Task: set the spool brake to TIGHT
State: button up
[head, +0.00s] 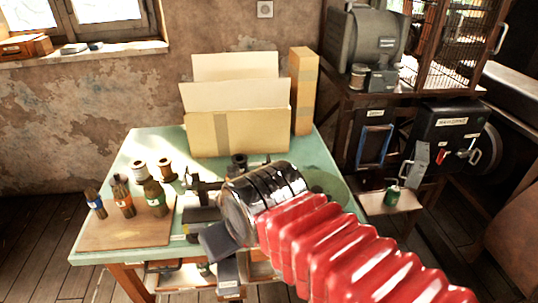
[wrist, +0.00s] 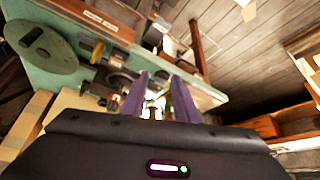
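No part in view can be read for certain as the spool brake or its TIGHT mark. A dark metal mechanism (head: 203,196) stands on the green table (head: 135,150), partly hidden by my arm in the head view. Dark metal parts (wrist: 120,84) also show on the table in the wrist view, just left of the fingers. Two thread spools (head: 165,169) stand at the table's left. My gripper (wrist: 160,98) shows two purple fingers standing apart, with no object clearly held. In the head view my arm reaches over the table's front; its fingertips cannot be made out.
Small bottles (head: 122,197) stand on a wooden board (head: 120,236) at the left. An open cardboard box (head: 255,130) and a tall carton (head: 302,92) stand at the back. A black labelled box (head: 448,135) with levers is at the right.

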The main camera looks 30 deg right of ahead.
jog(key=w+d+r+m+g, duration=0.1)
jog(key=w+d+r, duration=0.1)
jog(key=w+r, duration=0.25)
jog(key=w+d+r+m, duration=0.1)
jog(key=w+d+r, duration=0.2)
jog(key=w, duration=0.3)
jog(key=m+g+y, duration=0.2)
jog(key=m+g, duration=0.1)
jog(key=g, duration=0.1)
send_over(269, 159)
jog(key=s+d, duration=0.2)
jog(key=d, duration=0.1)
notch_tip(269, 159, down, 7)
jog(key=shift+w+a, duration=0.1)
jog(key=shift+f, duration=0.15)
jog(key=f, duration=0.4)
jog(key=a+f, duration=0.1)
jog(key=f, duration=0.4)
jog(key=w+a+f, duration=0.1)
jog(key=f, duration=0.3)
jog(key=shift+w+a+f, duration=0.1)
jog(key=shift+a+f, duration=0.1)
